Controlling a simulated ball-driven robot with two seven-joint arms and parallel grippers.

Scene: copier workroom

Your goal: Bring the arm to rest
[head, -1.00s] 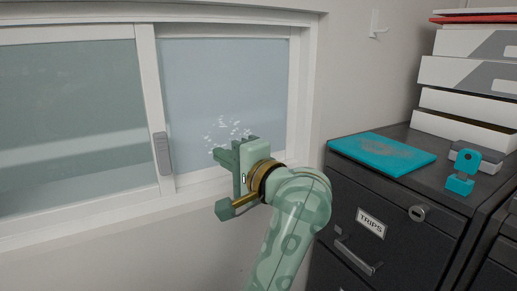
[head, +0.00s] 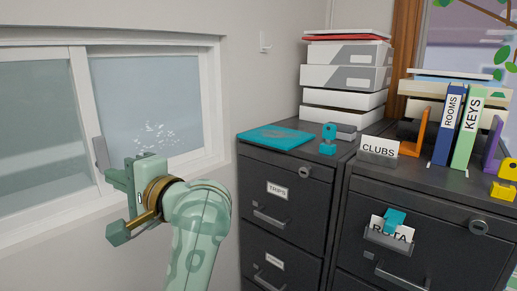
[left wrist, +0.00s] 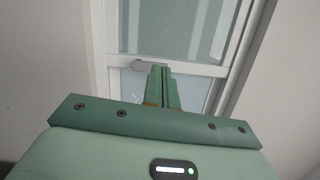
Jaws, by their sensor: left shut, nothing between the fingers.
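My left arm comes up from the bottom of the head view in pale green. Its gripper (head: 118,178) is in front of the lower part of the sliding window (head: 150,95), left of the filing cabinets. In the left wrist view the two green fingers (left wrist: 161,75) are together with nothing between them. They point toward the window frame and overlap the grey window handle (left wrist: 145,64) in the picture; I cannot tell whether they touch it. The handle also shows in the head view (head: 101,153). My right gripper is not in view.
A dark filing cabinet (head: 285,170) stands right of my arm, with a teal folder (head: 275,137), a teal stapler-like object (head: 328,140) and stacked boxes (head: 345,78) on top. A second cabinet (head: 430,205) holds binders (head: 467,125). Bare wall separates the window and cabinets.

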